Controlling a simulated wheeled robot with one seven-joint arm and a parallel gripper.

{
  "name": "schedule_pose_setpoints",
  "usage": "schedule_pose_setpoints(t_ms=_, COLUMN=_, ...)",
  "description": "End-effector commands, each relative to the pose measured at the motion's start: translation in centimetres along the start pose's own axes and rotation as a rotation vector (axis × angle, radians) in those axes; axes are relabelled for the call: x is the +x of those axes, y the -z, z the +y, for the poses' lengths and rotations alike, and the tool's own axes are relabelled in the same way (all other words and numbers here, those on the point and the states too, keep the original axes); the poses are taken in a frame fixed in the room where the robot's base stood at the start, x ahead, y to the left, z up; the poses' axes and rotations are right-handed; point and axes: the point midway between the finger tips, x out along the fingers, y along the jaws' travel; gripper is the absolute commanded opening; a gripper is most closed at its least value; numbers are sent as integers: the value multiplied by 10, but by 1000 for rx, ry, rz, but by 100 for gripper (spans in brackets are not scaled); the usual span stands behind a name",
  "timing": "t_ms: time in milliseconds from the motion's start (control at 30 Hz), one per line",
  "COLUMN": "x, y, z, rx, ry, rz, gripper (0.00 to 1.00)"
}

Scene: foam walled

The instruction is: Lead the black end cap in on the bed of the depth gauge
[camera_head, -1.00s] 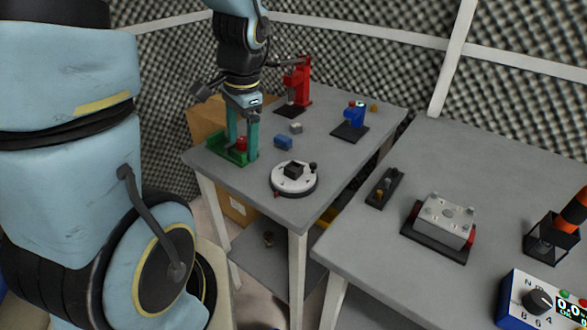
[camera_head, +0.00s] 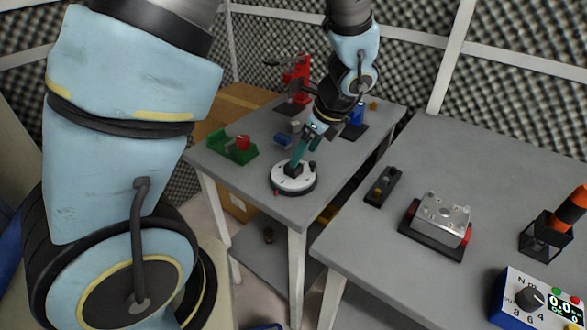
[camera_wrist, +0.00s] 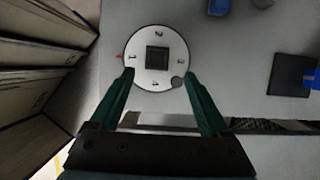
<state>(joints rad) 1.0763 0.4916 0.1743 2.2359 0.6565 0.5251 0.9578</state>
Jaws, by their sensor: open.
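A black square block (camera_head: 292,169), which looks like the black end cap, sits on a round white dial (camera_head: 280,184) marked with numbers. In the wrist view the block (camera_wrist: 158,60) shows just beyond the line between my fingertips. My gripper (camera_head: 299,157) points down over the dial, its teal fingers apart and nothing held. In the wrist view my gripper (camera_wrist: 159,76) has one fingertip on each side of the dial's near half. A blue device (camera_head: 353,118) on a black base plate (camera_head: 364,131), perhaps the depth gauge, stands behind and is partly hidden by my arm.
A green tray (camera_head: 222,154) with a red piece (camera_head: 243,143) lies at the table's left. A red press (camera_head: 300,72) stands at the back. A small blue block (camera_head: 282,139) lies behind the dial. A second table (camera_head: 340,250) holds a metal box (camera_head: 442,218).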

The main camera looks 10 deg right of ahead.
Motion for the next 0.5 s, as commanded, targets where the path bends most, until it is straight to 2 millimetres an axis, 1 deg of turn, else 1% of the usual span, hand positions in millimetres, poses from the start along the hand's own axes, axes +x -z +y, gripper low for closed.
schedule_pose_setpoints(t_ms=167, x=12, y=-2, z=2, rx=1, ry=-3, rz=-1, gripper=80)
schedule_pose_setpoints(t_ms=333, x=35, y=-7, z=7, rx=2, ry=-5, rz=-2, gripper=80)
schedule_pose_setpoints(t_ms=400, x=44, y=-5, z=6, rx=0, ry=-4, rz=0, gripper=80)
schedule_pose_setpoints(t_ms=500, x=52, y=-5, z=6, rx=-1, ry=-2, rz=0, gripper=80)
